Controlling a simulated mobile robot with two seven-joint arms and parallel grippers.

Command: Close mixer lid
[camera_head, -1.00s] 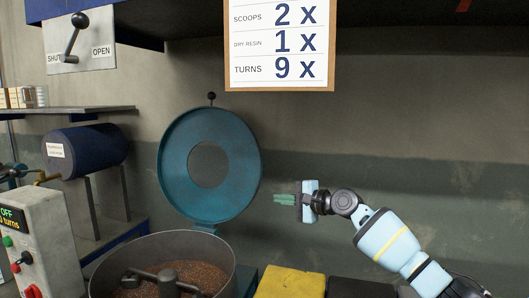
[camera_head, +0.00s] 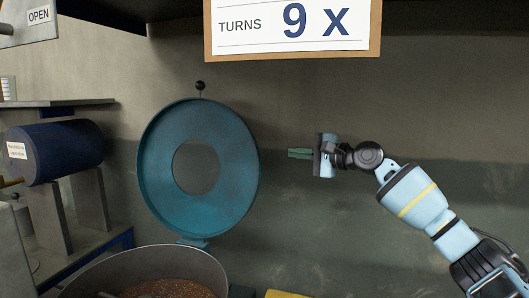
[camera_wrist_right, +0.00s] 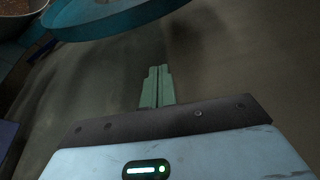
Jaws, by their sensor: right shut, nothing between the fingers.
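The mixer lid (camera_head: 153,168) is a teal ring-shaped disc with a round opening and a dark knob (camera_head: 200,85) at its top. It stands upright and open on its hinge at the back of the mixer bowl (camera_head: 205,262), which holds brown grains. My right gripper (camera_head: 291,153) is shut and empty, to the right of the lid and apart from it, its green fingers pointing left. In the right wrist view the shut fingers (camera_wrist_right: 157,86) show, with part of the lid's teal rim (camera_wrist_right: 120,22) beyond them. My left gripper is not in view.
A dark blue drum (camera_head: 65,152) rests on supports at the left, under a shelf (camera_head: 60,104). A sign (camera_head: 290,30) hangs above at the back. A yellow thing (camera_head: 285,294) shows at the bottom edge.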

